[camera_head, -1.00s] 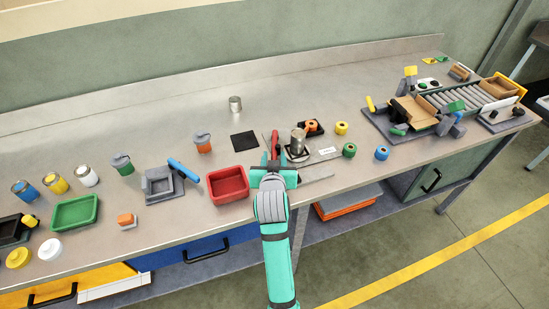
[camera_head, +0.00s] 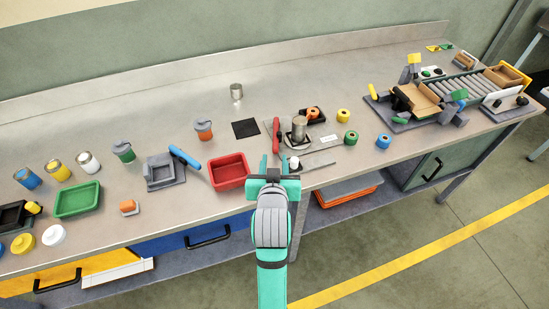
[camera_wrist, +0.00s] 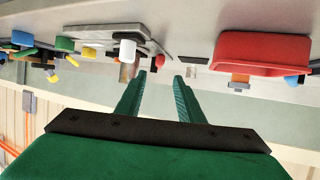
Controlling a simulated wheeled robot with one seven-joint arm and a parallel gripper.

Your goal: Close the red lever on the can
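The red lever (camera_head: 277,136) stands just left of the silver can (camera_head: 299,127) in the head view. The can sits on a grey fixture on the bench, with a white knob (camera_head: 294,162) at its front. My gripper (camera_head: 273,161) is at the bench's front edge, on the near side of the lever and apart from it. In the wrist view my gripper (camera_wrist: 159,76) has its two green fingers spread with nothing between them. The wrist view also shows the white knob (camera_wrist: 127,50); I cannot clearly make out the lever there.
A red tray (camera_head: 229,184) lies left of my gripper. A black square (camera_head: 245,128) lies behind it. Green, yellow and blue rolls stand right of the can. A roller conveyor (camera_head: 458,91) is at far right. The bench behind the can is mostly clear.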

